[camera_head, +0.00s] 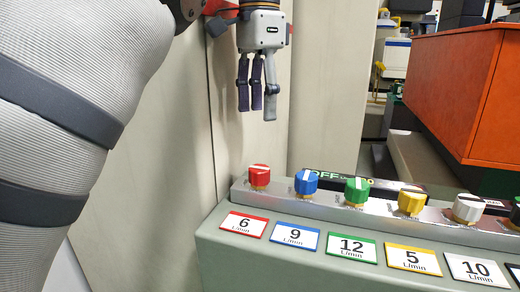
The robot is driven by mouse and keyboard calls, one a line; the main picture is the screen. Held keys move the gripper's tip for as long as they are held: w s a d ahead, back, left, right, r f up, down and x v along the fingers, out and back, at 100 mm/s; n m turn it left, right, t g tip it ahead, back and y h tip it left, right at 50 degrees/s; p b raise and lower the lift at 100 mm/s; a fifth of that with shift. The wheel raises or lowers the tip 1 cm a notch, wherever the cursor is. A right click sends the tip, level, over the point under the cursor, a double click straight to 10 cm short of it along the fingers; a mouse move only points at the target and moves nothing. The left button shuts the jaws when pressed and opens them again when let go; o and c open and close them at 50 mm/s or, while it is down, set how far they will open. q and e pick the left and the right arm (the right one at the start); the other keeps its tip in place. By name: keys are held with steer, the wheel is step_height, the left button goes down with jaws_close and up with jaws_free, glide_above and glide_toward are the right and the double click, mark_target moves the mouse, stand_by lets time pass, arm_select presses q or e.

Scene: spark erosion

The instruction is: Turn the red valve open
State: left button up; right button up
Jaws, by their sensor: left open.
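The red valve (259,176) is a small red knob with a white mark on top, at the left end of a grey metal rail (330,204). A red-framed label reading 6 L/min (244,224) lies in front of it. My left gripper (257,108) hangs above the red valve with its fingers pointing down. It is open and empty, and clear of the knob. My right gripper is not in view.
To the right of the red valve stand a blue knob (306,181), a green knob (357,190), a yellow knob (411,202) and a white knob (468,207). A pale wall panel (245,150) rises close behind. An orange cabinet (460,90) stands at the right.

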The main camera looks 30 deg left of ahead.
mark_target(259, 168)
arm_select(q)
steer(key=f, duration=0.3)
steer(key=f+p, duration=0.1)
steer(key=f, duration=0.7)
steer(key=shift+s+d+f, duration=0.2)
steer(key=shift+s+d, duration=0.05)
steer(key=shift+s, duration=0.15)
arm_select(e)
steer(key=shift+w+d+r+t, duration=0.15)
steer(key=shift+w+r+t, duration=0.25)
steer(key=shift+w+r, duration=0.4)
arm_select(q)
steer(key=c, duration=1.2)
